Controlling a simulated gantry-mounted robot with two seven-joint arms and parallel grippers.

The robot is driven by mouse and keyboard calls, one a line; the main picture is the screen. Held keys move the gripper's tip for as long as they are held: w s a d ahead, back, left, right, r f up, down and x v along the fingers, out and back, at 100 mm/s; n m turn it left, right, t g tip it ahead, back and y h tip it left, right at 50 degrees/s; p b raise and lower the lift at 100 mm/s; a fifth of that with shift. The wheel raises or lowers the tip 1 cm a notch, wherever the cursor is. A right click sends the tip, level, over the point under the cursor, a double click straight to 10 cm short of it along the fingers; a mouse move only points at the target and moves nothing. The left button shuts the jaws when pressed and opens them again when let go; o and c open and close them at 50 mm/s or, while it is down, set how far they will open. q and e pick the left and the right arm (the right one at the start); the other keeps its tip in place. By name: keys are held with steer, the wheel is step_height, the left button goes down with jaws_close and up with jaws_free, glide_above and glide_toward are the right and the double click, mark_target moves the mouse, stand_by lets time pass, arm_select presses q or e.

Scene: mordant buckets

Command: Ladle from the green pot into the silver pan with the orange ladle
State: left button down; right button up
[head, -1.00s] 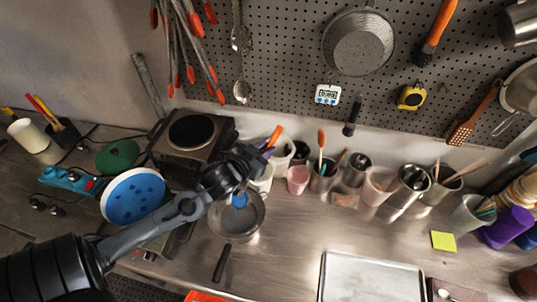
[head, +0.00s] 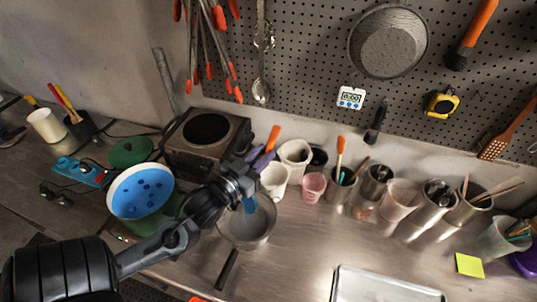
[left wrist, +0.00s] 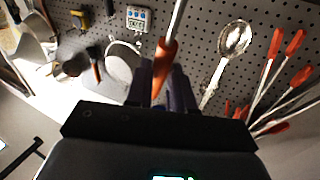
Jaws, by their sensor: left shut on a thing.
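The green pot (head: 171,207) stands at the left, with a pale inside and blue liquid (head: 140,190) with darker spots. The silver pan (head: 262,232) is on the metal counter right of it, its dark handle towards me. My left gripper (head: 260,160) is shut on the orange ladle (head: 273,138), whose orange handle end sticks up past the fingers. In the left wrist view the handle (left wrist: 164,62) is between the fingers (left wrist: 160,88). A blue patch (head: 249,204) shows below the gripper over the pan, probably the ladle's bowl; its exact tilt is unclear. My right gripper is not in view.
A hot plate (head: 205,145) stands behind the green pot, with a green lid (head: 131,151) to its left. Several cups and tool holders (head: 400,200) line the wall. A metal tray (head: 385,288) lies at front right. The counter between pan and tray is clear.

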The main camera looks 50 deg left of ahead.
arm_select(q)
steer(key=shift+s+r+t+p, duration=0.2)
steer(key=shift+s+t, duration=0.1)
steer(key=shift+s, duration=0.25)
steer(key=shift+s+r+t+p, duration=0.15)
steer(key=shift+s+t, duration=0.15)
steer(key=shift+s, duration=0.2)
steer(key=shift+s+d+r+t+y, duration=0.15)
steer(key=shift+s+t, duration=0.15)
steer(key=shift+s, duration=0.25)
steer(key=shift+s+d+t+y, duration=0.15)
steer(key=shift+s+t, duration=0.15)
steer(key=shift+s, duration=0.2)
steer(key=shift+a, duration=0.1)
steer(key=shift+r, duration=0.1)
step_height(320, 180, up, 5)
steer(key=p, duration=0.5)
